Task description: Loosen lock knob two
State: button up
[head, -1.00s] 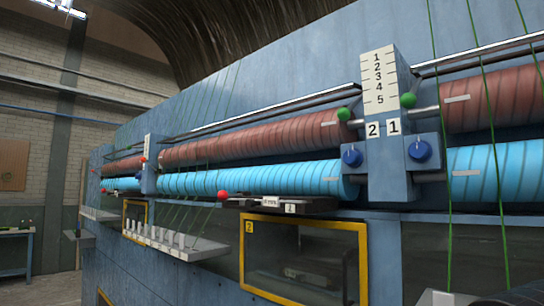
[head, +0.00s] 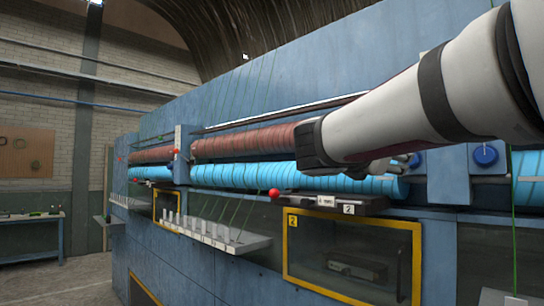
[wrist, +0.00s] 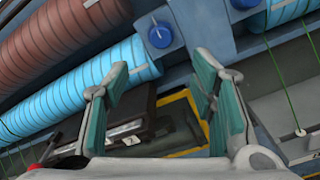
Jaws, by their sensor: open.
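Lock knob two, the blue knob (wrist: 160,36) at the end of the left cyan roller, shows in the wrist view just beyond my fingertips. In the head view the same knob (head: 416,160) is partly visible beside my gripper (head: 392,167). A second blue knob (head: 485,154) is to its right and clear of my arm; it also shows at the top of the wrist view (wrist: 243,3). My gripper (wrist: 160,72) is open and empty, with its green-padded fingers wide apart. No contact with the knob shows.
Red rollers (head: 245,142) run above the cyan rollers (head: 250,175) along the blue machine. A dark ledge (head: 335,201) with a red ball (head: 274,192) juts out below, over a yellow-framed window (head: 350,255). Green yarns (wrist: 285,85) hang at the right.

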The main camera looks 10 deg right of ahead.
jog(key=p+x, duration=0.2)
jog(key=x, duration=1.1)
jog(key=shift+w+d, duration=0.2)
jog(key=shift+d, duration=0.05)
jog(key=shift+c, duration=0.5)
jog(key=c, duration=1)
